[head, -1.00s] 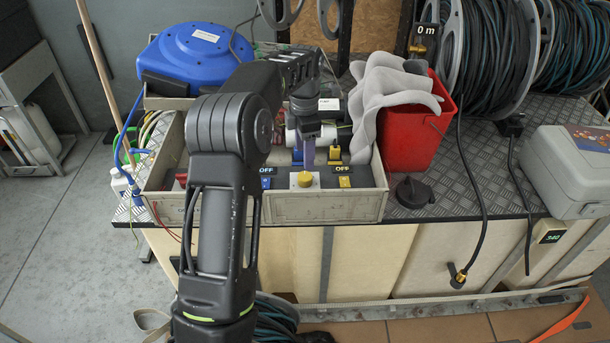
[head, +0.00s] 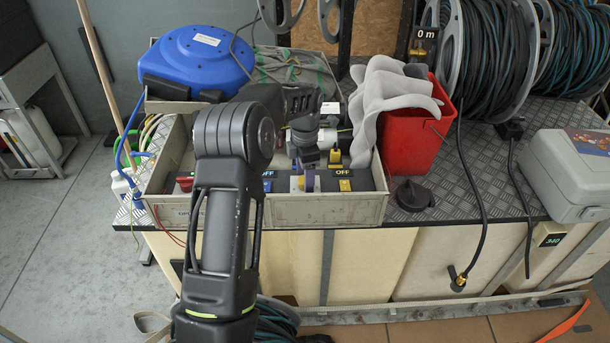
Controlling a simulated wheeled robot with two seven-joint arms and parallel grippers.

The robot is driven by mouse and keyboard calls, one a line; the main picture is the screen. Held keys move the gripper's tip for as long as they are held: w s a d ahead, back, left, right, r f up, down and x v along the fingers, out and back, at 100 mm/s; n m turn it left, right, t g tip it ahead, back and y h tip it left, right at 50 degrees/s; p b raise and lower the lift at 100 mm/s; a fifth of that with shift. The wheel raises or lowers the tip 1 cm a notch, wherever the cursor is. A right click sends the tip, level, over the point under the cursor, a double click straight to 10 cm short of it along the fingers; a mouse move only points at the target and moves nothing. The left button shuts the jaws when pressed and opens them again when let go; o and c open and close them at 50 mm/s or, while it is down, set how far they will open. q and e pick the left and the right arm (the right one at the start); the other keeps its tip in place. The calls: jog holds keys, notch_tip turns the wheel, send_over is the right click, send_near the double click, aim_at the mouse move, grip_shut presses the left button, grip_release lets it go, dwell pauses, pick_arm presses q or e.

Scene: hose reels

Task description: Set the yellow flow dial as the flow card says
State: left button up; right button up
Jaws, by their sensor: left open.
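The yellow flow dial (head: 300,183) sits on a white plate at the front of the open grey box (head: 324,212), and is mostly hidden by my gripper. My left gripper (head: 308,181) comes down from above with its purple fingertips at the dial. It is open; I cannot tell if a finger touches the dial. My left arm covers the left part of the box. A blue switch (head: 267,184) and a yellow switch (head: 345,184), each under an OFF label, flank the dial. I cannot make out a flow card. My right gripper is not in view.
A red bucket (head: 412,140) with grey wavy foam (head: 378,108) stands right of the box. A blue hose reel (head: 197,58) is behind left. A black knob (head: 412,193) and a grey case (head: 570,170) lie on the bench. Hose reels fill the back right.

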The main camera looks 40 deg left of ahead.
pick_arm(q)
jog(key=shift+c, duration=0.5)
grip_shut()
